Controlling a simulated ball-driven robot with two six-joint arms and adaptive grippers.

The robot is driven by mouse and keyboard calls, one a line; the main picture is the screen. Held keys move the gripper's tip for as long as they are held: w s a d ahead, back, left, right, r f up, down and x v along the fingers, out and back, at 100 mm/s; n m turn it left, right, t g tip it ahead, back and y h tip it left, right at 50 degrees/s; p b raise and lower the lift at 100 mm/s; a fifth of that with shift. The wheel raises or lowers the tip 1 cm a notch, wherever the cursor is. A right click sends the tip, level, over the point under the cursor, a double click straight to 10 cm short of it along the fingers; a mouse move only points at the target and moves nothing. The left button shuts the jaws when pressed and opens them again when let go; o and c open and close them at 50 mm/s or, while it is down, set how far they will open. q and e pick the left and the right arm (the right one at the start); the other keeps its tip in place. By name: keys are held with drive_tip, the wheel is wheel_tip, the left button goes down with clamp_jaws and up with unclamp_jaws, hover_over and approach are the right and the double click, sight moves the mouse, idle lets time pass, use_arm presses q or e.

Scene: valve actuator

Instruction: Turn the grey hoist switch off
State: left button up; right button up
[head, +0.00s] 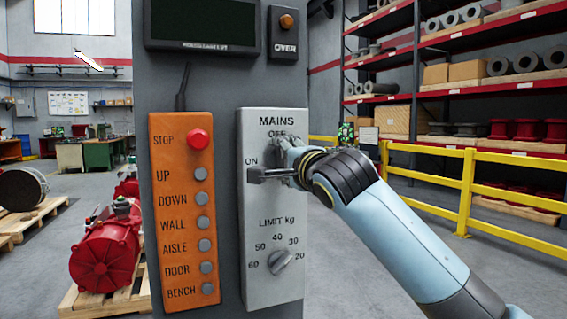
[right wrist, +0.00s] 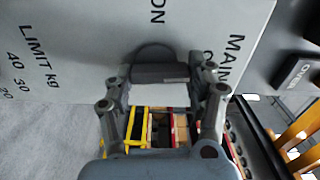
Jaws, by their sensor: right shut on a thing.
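The grey hoist switch is on the light grey MAINS plate (head: 272,205), which has OFF above and ON at the left. In the right wrist view the switch's dark handle (right wrist: 160,73) stands between the fingers in front of a round dark base. My right gripper (head: 283,163) comes in from the right and is shut on this handle. The gripper also shows in the right wrist view (right wrist: 167,82). In the head view the fingers hide most of the switch, so its exact angle cannot be told. My left gripper is out of view.
Below the switch is a LIMIT kg knob (head: 280,262). An orange button panel (head: 181,232) with a red STOP button (head: 197,139) is at the left. Above are a dark display (head: 203,22) and an OVER lamp box (head: 285,33). Yellow railing (head: 465,190) stands behind at right.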

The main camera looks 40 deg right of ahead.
idle(0.3)
drive_tip(key=o, duration=1.2)
drive_tip(key=shift+s, duration=0.1)
drive_tip(key=v, duration=1.2)
